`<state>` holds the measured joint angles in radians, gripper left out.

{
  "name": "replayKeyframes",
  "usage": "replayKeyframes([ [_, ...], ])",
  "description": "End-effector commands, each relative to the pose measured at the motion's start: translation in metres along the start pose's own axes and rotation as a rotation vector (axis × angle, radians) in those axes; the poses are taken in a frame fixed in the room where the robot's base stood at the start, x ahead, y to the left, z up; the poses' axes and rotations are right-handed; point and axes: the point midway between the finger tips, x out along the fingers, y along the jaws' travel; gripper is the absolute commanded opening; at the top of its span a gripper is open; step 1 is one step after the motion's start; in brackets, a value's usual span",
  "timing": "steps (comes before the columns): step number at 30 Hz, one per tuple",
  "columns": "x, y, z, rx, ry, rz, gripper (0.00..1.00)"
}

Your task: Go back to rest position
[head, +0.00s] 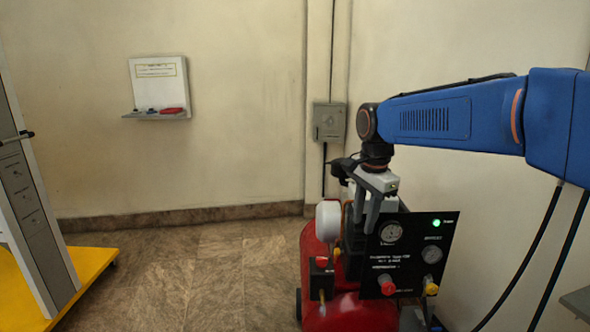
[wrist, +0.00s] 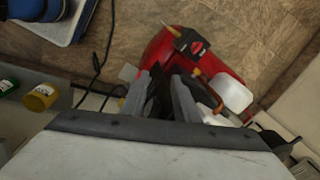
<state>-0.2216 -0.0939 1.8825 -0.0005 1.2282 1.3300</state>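My gripper (head: 366,218) is at the right of the head view, pointing down just behind the top of a black gauge panel (head: 408,264). In the wrist view its two grey fingers (wrist: 164,82) stand apart with a gap between them. Dark parts of the machine show behind that gap, and I see nothing clearly held. A red tank (head: 345,312) lies below the gripper, and it also shows in the wrist view (wrist: 152,52). A white cylinder (head: 328,221) stands beside the fingers on the left. My blue arm reaches in from the right edge.
The panel has gauges, a lit green lamp (head: 436,223), a red knob (head: 387,285) and a yellow knob (head: 431,286). A grey wall box (head: 329,122) is behind. A wall shelf (head: 156,114) hangs left of it. A yellow base (head: 95,262) stands at far left. Floor between is clear.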

Motion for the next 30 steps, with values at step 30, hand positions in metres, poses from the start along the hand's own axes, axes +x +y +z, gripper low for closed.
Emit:
replayKeyframes([
  [30,0.051,0.288,0.021,-1.019,0.246,-0.142,0.28],
])
